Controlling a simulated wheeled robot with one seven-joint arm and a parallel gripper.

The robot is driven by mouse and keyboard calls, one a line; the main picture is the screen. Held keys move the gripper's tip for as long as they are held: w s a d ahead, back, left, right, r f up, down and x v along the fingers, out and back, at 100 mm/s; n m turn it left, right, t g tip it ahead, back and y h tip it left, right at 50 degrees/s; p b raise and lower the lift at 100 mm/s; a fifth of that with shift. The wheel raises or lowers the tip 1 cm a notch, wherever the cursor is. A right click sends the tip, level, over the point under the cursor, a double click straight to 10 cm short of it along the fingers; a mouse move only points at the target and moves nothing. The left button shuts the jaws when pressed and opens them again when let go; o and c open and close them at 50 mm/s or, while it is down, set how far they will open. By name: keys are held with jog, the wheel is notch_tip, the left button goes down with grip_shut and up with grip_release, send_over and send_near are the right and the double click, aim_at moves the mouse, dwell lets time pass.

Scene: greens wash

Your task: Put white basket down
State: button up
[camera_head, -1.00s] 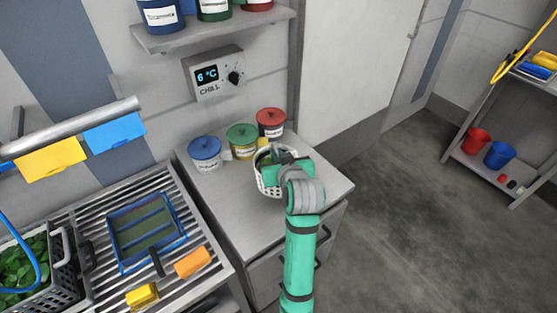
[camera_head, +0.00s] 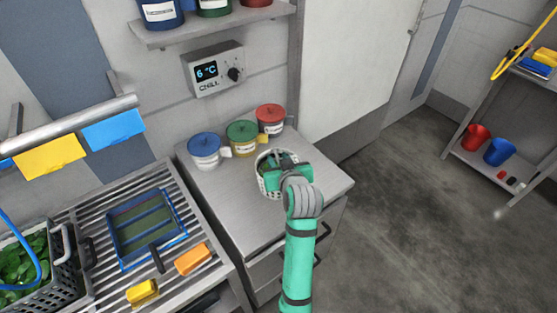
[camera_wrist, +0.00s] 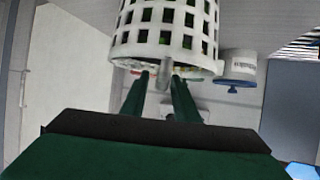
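The white basket (camera_head: 266,186) is a perforated round container with something green showing inside. It is upright over the steel counter (camera_head: 233,205), in front of the lidded jars; whether its base touches the counter is hard to tell. My gripper (camera_head: 282,172) is at the basket's near right rim and covers part of it. In the wrist view, the white basket (camera_wrist: 165,30) fills the top, and its small grip piece lies between the two green fingers of my gripper (camera_wrist: 162,85). The fingers appear shut on that piece.
Blue-lidded (camera_head: 204,151), green-lidded (camera_head: 242,138) and red-lidded (camera_head: 270,120) jars stand along the wall behind the basket. The counter is bare in front and to the right. A slatted drainboard (camera_head: 206,224) with a blue-framed tray (camera_head: 186,232) lies to the left.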

jog(key=shift+r, duration=0.15)
jog(key=v, duration=1.2)
jog(key=s+f, duration=0.1)
jog(key=f, duration=0.2)
jog(key=s+a+f+m, duration=0.1)
jog(key=s+f, duration=0.1)
jog(key=f, duration=0.1)
jog(key=s+f+m+h, duration=0.1)
jog(key=f, duration=0.2)
jog(key=shift+s+a+f+t, duration=0.15)
jog(key=shift+s+f+t, duration=0.25)
jog(key=s+f+m+h, duration=0.2)
jog(key=s+f, duration=0.5)
jog(key=s, duration=0.3)
jog(key=s+a+n+t, duration=0.1)
jog(key=s+t, duration=0.1)
jog(key=s, duration=2)
jog(key=shift+s+a+r, duration=0.2)
jog(key=shift+s+r, duration=0.15)
jog(key=shift+r, duration=0.1)
